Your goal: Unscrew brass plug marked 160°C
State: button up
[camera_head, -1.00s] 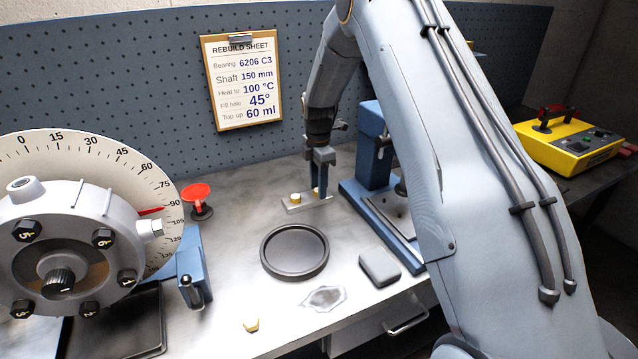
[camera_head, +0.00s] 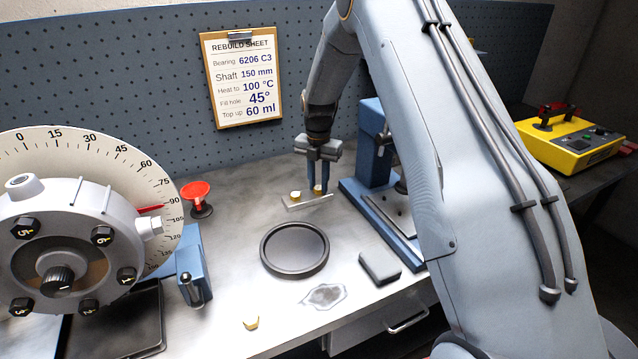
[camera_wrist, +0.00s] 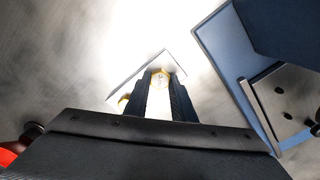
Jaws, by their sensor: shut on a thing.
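My gripper (camera_head: 318,176) is over a small pale metal strip (camera_head: 293,206) on the bench, with its fingers pointing down. Its jaws are shut on a small brass plug (camera_head: 318,188) at the strip's right part. In the wrist view the plug (camera_wrist: 158,95) shows between the two dark fingers. A second brass plug (camera_head: 295,196) stands on the strip just left of the gripper, and its edge shows in the wrist view (camera_wrist: 123,103). I cannot read any temperature marking on either plug.
A blue press (camera_head: 372,150) stands close right of the gripper. A round black tray (camera_head: 327,262), a dark block (camera_head: 380,267) and a loose brass piece (camera_head: 251,323) lie nearer. A dial rotor (camera_head: 75,235) and red knob (camera_head: 196,190) are at left.

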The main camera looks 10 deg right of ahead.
jog(key=shift+n, duration=1)
jog(key=shift+n, duration=1.1)
jog(key=o, duration=1.1)
jog(key=shift+o, duration=0.2)
jog(key=shift+c, duration=0.3)
